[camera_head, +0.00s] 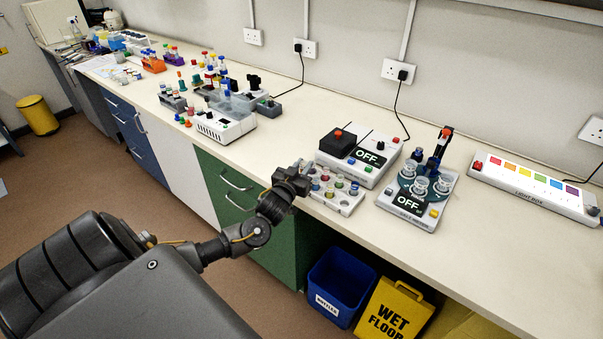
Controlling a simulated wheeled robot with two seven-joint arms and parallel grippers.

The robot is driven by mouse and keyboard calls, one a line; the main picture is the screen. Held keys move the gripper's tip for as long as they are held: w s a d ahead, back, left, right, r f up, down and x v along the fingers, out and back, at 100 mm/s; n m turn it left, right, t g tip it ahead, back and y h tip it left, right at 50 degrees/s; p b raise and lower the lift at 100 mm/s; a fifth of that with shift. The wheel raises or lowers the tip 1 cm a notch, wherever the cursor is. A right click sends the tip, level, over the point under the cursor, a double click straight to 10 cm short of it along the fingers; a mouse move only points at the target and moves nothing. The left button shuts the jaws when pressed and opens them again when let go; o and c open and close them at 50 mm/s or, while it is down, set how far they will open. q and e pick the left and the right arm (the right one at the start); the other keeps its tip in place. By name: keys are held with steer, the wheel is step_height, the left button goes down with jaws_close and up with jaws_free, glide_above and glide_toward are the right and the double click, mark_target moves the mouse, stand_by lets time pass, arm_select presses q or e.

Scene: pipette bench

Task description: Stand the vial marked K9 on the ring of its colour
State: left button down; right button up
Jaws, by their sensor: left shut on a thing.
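My left gripper (303,170) is over the near left end of a pale vial rack (345,208) at the front edge of the bench. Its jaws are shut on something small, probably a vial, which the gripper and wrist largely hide. Several small vials with coloured caps, among them a blue-capped one (354,187), stand in the rack. No K9 mark can be read at this size. I cannot make out a coloured ring for a vial. My right gripper is not in view.
Behind the rack is a white device (372,172) reading OFF. To its right stands another OFF device (408,219) with clear cylinders. A light box (530,190) with coloured squares lies further right. Other labware crowds the bench's far left. Bare bench lies in front of the light box.

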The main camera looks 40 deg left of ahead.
arm_select(q)
steer(key=shift+w+a+f, duration=0.15)
steer(key=shift+a+f, duration=0.1)
steer(key=shift+f, duration=0.05)
steer(key=f, duration=0.1)
steer(key=p, duration=0.1)
steer(key=f+p, duration=0.1)
steer(key=shift+w+a+f, duration=0.15)
steer(key=shift+a+f, duration=0.1)
steer(key=shift+f, duration=0.35)
steer(key=shift+f, duration=0.2)
steer(key=c, duration=1.3)
jaws_free()
steer(key=shift+o, duration=0.2)
